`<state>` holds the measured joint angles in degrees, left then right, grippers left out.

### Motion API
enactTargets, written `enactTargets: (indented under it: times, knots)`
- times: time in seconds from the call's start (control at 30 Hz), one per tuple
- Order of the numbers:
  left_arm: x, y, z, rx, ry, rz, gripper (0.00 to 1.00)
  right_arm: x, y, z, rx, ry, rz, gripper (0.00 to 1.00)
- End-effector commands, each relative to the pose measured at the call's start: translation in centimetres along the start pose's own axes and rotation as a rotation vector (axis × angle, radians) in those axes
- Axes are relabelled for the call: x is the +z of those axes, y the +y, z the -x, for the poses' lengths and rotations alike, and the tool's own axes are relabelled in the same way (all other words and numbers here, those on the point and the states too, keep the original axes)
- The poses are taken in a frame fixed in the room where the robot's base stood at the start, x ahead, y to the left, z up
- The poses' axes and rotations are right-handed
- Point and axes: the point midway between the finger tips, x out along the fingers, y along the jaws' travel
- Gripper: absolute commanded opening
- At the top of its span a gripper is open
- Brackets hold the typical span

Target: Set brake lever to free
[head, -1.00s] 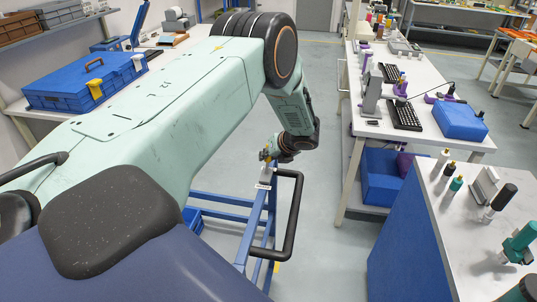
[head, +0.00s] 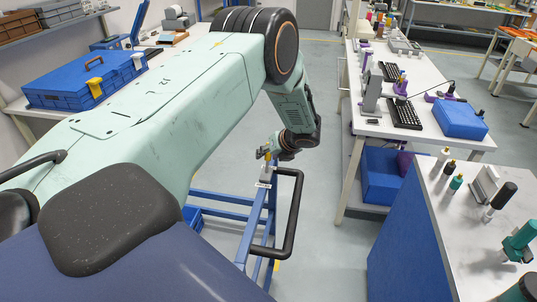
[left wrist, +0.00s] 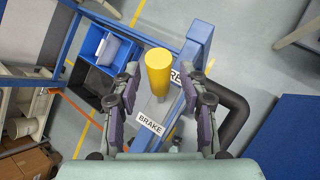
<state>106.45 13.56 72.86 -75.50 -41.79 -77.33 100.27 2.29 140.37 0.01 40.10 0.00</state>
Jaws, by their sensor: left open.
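The brake lever has a yellow cylindrical handle (left wrist: 158,72), seen nearly end-on in the left wrist view. My left gripper (left wrist: 160,67) is open, with one finger on each side of the handle and a gap to both. A white BRAKE label (left wrist: 150,124) lies below the handle. In the head view my left gripper (head: 268,153) is over the blue cart frame (head: 250,236), at the lever. My right gripper is not in view.
A black bent push handle (head: 292,222) sticks out from the cart, right of the lever. A blue cabinet (head: 405,245) with a pale top stands farther right, across clear floor. A workbench (head: 440,135) with keyboards is beyond.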

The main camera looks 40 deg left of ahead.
Motion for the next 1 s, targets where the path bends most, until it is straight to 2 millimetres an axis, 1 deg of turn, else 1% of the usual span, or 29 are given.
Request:
enactTargets:
  times: [0.17, 0.3, 0.5, 0.6, 0.7, 1.0]
  knots:
    - [0.1, -0.1, 3.2, -0.003, -0.003, -0.002, 0.43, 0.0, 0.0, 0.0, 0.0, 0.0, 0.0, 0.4]
    - [0.1, -0.1, 6.2, -0.003, -0.004, -0.001, 0.43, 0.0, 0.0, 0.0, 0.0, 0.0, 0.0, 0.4]
    - [0.1, 0.0, 9.6, -0.001, -0.003, -0.001, 0.43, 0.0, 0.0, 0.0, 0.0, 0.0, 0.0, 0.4]
    - [0.0, 0.0, 10.7, -0.001, -0.002, -0.001, 0.43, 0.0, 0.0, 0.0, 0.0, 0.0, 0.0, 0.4]
    - [0.0, 0.0, 11.3, 0.0, -0.001, -0.001, 0.43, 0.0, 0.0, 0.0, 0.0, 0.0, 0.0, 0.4]
    - [0.0, 0.0, 11.5, 0.0, -0.001, -0.001, 0.43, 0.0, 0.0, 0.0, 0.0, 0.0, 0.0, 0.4]
